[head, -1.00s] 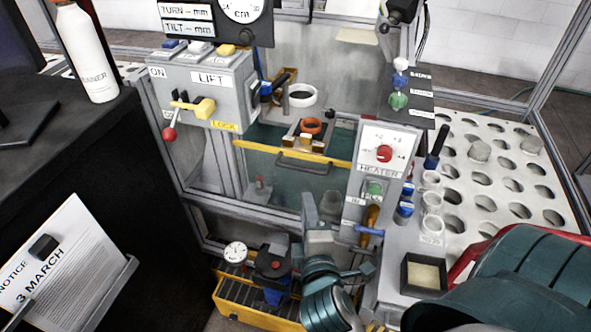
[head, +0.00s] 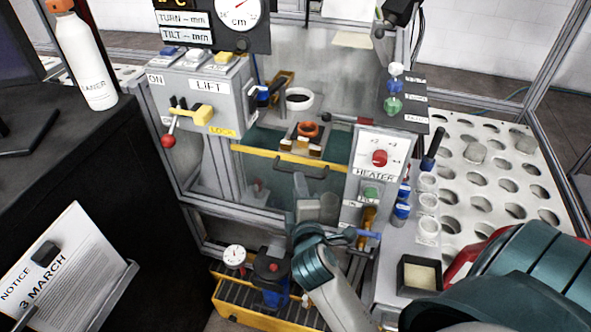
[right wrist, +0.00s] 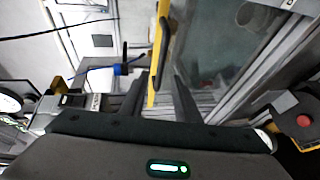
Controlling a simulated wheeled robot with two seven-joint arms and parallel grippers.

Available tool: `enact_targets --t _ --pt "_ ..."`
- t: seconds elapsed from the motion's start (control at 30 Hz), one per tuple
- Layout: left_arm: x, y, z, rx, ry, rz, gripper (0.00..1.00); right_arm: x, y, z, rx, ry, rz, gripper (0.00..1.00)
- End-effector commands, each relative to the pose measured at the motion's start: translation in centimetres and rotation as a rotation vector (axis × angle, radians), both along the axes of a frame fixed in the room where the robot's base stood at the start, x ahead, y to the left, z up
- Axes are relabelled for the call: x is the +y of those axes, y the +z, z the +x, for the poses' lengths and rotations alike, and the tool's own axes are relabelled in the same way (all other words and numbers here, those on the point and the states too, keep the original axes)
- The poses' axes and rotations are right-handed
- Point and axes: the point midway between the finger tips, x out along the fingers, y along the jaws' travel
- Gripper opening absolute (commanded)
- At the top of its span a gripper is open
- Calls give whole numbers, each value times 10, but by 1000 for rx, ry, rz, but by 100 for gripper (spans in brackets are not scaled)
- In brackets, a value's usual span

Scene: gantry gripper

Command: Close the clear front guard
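The clear front guard (head: 290,190) is a see-through panel with a yellow top edge (head: 270,155) and a dark bar handle (head: 302,168). It stands across the front of the machine, its top edge below the lift box; the opening above it shows the cups inside. My right gripper (head: 318,203) is just below the handle, in front of the panel. Contact with the handle cannot be told. My left gripper is not in view.
The lift box (head: 205,95) with a red-knobbed lever (head: 168,140) stands left of the guard. The heater box (head: 380,155) is close on its right. A yellow-edged tray (head: 255,303) with a dial gauge (head: 234,256) lies below. A perforated table (head: 490,170) is at right.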

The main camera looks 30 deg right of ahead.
Motion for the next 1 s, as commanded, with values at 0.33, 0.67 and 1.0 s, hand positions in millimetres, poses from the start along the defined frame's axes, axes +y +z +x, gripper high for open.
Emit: enact_targets --t 0.33,0.67,1.0 --pt "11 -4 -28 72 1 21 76 -25 -10 51 1 0 0 29" --pt "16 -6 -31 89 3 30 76 -33 -14 66 0 0 1 29" --pt "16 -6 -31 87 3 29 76 -33 -15 66 0 0 1 5"
